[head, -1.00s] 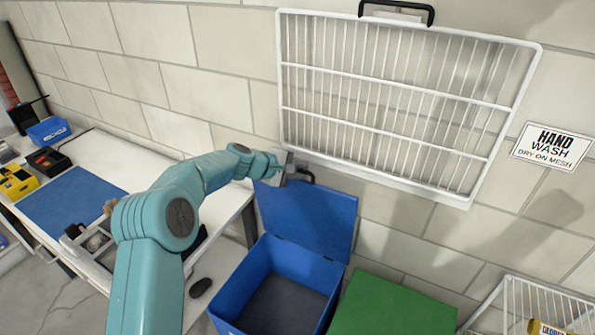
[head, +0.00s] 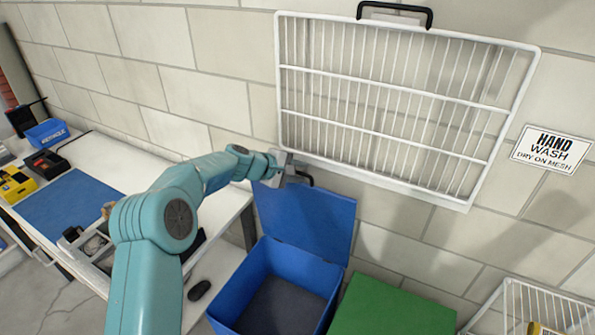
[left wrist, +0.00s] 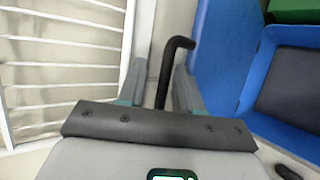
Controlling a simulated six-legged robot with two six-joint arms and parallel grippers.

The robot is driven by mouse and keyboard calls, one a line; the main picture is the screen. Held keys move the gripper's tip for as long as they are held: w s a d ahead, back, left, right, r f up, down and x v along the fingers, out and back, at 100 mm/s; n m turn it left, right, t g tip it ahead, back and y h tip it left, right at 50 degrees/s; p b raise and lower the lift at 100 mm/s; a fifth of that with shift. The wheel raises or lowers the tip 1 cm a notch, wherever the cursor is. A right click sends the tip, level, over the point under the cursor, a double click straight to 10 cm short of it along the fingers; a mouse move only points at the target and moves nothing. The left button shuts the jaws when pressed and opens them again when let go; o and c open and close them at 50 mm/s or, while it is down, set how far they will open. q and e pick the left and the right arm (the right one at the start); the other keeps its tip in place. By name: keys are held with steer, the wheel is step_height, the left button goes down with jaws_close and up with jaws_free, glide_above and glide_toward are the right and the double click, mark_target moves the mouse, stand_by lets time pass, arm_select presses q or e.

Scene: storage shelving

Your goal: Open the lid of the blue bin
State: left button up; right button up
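The blue bin (head: 298,262) stands open below the wall, its dark inside showing. Its blue lid (head: 312,222) is raised at the back of the bin, close to the wall. My left gripper (head: 290,171) is at the lid's upper edge, by the black handle (head: 306,177). In the left wrist view, the black handle (left wrist: 166,75) passes between the two fingers of my left gripper (left wrist: 160,88), with gaps showing on both sides. The lid also shows there (left wrist: 222,50), right of the fingers. My right gripper is out of view.
A white wire mesh rack (head: 400,105) hangs on the wall just above the lid. A green box or lid (head: 395,305) is right of the bin. A white table (head: 115,165) is at left, and a wire basket (head: 535,305) at lower right.

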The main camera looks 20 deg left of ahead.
arm_select(q)
steer(key=shift+f, duration=0.15)
steer(key=shift+s+a, duration=0.2)
steer(key=shift+s, duration=0.05)
steer(key=b+v, duration=0.3)
steer(key=v, duration=1.3)
steer(key=shift+w+r+b, duration=0.15)
steer(key=shift+r+b, duration=0.1)
steer(key=shift+b, duration=0.1)
steer(key=shift+d, duration=0.1)
